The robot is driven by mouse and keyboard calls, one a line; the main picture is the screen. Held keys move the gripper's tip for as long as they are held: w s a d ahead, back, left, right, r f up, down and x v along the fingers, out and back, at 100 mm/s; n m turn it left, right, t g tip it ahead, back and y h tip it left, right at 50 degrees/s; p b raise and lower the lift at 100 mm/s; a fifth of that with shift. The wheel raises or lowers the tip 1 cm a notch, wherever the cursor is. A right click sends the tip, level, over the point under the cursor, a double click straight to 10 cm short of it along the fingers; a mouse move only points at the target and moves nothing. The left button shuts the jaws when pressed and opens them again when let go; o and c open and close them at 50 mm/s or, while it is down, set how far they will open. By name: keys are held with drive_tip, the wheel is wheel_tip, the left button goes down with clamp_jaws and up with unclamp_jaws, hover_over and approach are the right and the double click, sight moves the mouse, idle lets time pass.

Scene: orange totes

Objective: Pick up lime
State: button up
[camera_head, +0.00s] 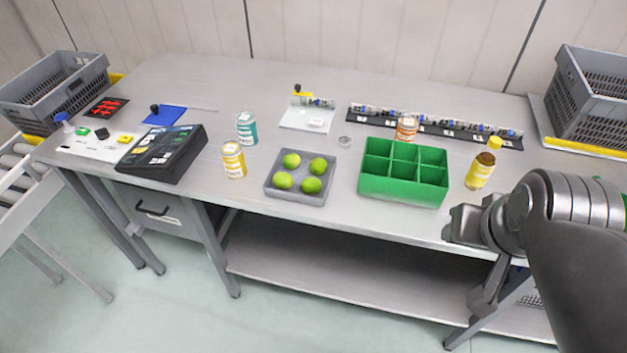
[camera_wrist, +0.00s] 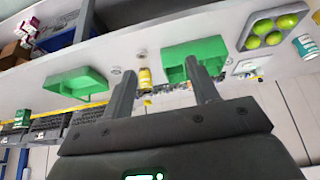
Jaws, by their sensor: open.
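In the head view, my arm reaches in from the right. My gripper (camera_wrist: 165,82) is open and empty, with its two dark fingers apart in the wrist view. It is at the table's front right, well to the right of the limes and touching none of them. In the head view its fingertips are hard to make out.
A green compartment box (camera_head: 402,190) and a yellow-capped bottle (camera_head: 481,167) stand between the tray and my arm. Cans (camera_head: 233,160) stand left of the tray. A dark case (camera_head: 161,155) lies further left. Grey crates (camera_head: 590,95) flank the table. The front strip by the tray is clear.

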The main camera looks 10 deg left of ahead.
drive_tip(key=n+g, duration=0.6)
drive_tip(key=n, duration=2.3)
hover_over(311, 180)
wheel_tip(311, 180, down, 12)
drive_tip(key=shift+s+r, duration=0.1)
drive_tip(key=shift+r, duration=0.1)
wheel_tip(311, 180, down, 10)
drive_tip(key=shift+f, duration=0.2)
